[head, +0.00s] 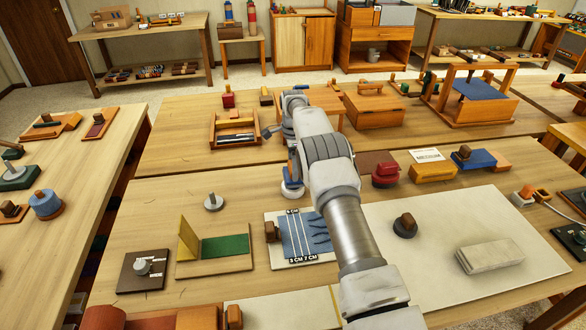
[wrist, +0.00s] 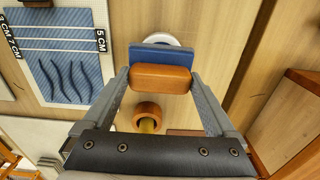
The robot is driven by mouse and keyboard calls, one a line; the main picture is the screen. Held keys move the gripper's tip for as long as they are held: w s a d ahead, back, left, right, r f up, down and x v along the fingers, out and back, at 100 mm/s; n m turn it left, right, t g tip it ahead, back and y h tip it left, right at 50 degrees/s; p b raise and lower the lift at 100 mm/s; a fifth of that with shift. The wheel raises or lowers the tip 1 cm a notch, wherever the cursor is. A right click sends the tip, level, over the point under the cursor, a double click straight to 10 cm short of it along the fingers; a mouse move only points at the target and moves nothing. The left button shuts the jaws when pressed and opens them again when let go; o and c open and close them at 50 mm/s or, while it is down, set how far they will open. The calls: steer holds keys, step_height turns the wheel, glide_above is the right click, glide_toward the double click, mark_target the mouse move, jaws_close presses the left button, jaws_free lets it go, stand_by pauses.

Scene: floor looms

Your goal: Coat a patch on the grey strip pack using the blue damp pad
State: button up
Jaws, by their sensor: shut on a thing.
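My gripper (wrist: 160,80) is shut on the wooden handle of the blue damp pad (wrist: 153,57). The pad is a flat blue slab with an orange-brown grip block between my fingers. A round white thing (wrist: 163,40) shows partly behind the pad; I cannot tell whether they touch. In the head view my arm hides most of the gripper, left of the middle of the table. The grey strip pack (head: 490,256), a pale stack of flat strips, lies on a large off-white mat (head: 460,215) at the right, well away from my gripper.
A dark round block with a wooden knob (head: 405,225) stands on the mat, left of the pack. A blue striped card (head: 300,240) lies left of the mat. A red pot (head: 385,174) and a yellow block (head: 433,172) stand behind the mat. The mat's front is clear.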

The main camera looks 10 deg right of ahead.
steer(key=shift+r+p, duration=1.05)
steer(key=shift+r, duration=1.15)
